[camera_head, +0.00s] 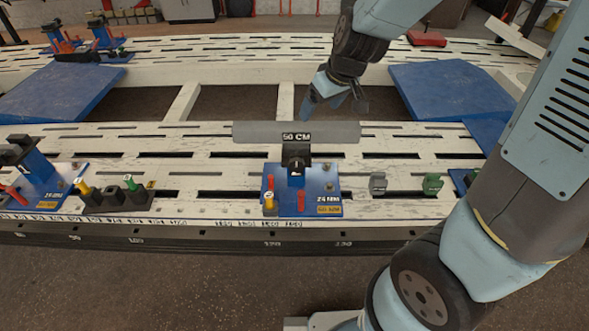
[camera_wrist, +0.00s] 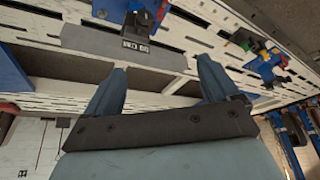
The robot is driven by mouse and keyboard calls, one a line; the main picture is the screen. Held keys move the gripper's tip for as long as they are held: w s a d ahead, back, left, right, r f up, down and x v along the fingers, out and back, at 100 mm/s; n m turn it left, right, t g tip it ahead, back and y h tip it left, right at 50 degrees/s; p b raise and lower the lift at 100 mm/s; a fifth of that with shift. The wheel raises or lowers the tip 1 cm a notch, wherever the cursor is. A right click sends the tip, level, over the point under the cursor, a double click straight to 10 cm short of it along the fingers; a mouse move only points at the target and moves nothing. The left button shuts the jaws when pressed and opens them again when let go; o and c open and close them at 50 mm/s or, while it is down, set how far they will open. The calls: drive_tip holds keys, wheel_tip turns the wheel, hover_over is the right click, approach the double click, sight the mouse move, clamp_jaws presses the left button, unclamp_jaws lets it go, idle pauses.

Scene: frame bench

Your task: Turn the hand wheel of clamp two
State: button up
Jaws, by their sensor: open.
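A blue clamp (camera_head: 322,186) with a dark upright post stands on the near white slotted rail, below a grey bar (camera_head: 250,132) marked "50 CM". The clamp (camera_wrist: 143,17) and the bar (camera_wrist: 90,40) show at the top of the wrist view. A small dark round part (camera_head: 296,166) is on the post; I cannot tell whether it is the hand wheel. No label clearly reads as clamp two. My gripper (camera_head: 334,104) is open and empty, above and behind the bar, apart from it. Its two blue fingers (camera_wrist: 162,80) stand wide apart in the wrist view.
Another blue clamp (camera_head: 35,180) stands at the left of the near rail (camera_head: 225,185). A block with coloured knobs (camera_head: 112,197) is beside it. Small grey (camera_head: 378,183) and green (camera_head: 432,184) pieces sit right of the middle clamp. Blue plates (camera_head: 450,88) bridge the rails.

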drive_tip(key=w+a+f+n, duration=0.2)
drive_tip(key=a+f, duration=0.3)
drive_tip(key=f, duration=0.5)
drive_tip(key=n+t+h, duration=0.3)
drive_tip(key=n+t, duration=1.1)
drive_tip(key=n, duration=1.1)
approach(296, 167)
drive_tip(key=w, duration=0.9)
drive_tip(key=shift+w+d+f, duration=0.1)
drive_tip(key=shift+w+f, duration=0.1)
drive_tip(key=shift+w, duration=0.05)
